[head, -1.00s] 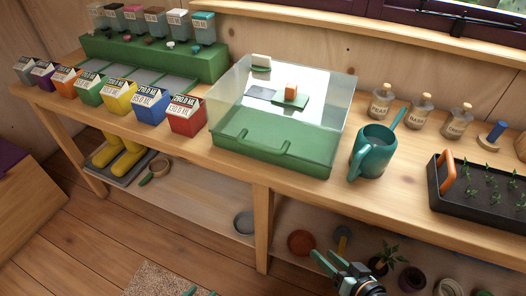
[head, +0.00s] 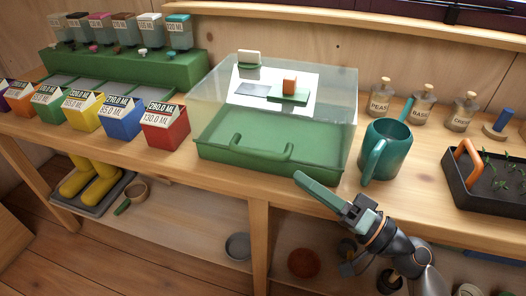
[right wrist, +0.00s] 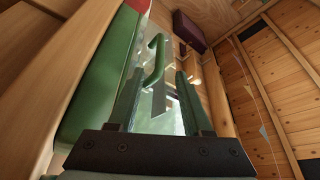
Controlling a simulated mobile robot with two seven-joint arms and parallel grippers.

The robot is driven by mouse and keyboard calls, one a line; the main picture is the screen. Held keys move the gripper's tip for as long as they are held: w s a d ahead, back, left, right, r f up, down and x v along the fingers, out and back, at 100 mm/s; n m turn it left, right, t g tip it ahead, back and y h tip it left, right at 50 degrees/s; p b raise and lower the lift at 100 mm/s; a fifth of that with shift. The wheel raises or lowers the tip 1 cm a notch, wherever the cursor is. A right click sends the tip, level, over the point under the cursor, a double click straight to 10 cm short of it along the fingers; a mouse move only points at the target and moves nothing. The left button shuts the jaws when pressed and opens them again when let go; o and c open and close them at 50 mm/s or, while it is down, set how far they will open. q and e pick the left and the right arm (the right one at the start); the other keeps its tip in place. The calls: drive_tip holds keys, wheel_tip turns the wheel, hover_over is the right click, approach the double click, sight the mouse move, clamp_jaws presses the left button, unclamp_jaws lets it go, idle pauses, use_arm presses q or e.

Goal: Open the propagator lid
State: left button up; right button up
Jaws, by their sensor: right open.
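The propagator has a green base tray (head: 225,161) and a clear lid (head: 335,112), which is down over it. A green bar handle (head: 262,146) runs along the front of the lid. My right gripper (head: 306,184) is open and empty, just in front of the propagator's front right corner and apart from the handle. In the right wrist view the handle (right wrist: 156,58) shows ahead, between the spread fingers (right wrist: 157,88). My left gripper is not in view.
The workbench edge (head: 258,196) runs in front, with a lower shelf beneath. Seed bottles (head: 422,103) stand at the back right.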

sight(264, 151)
drive_tip(key=p+x, duration=0.2)
drive_tip(key=x, duration=0.7)
drive_tip(key=shift+w+a+r+p, duration=0.1)
drive_tip(key=shift+a+r+p, duration=0.05)
drive_tip(key=shift+p, duration=0.2)
drive_tip(key=shift+w+a, duration=0.25)
drive_tip(key=shift+a, duration=0.1)
drive_tip(key=c, duration=0.7)
clamp_jaws()
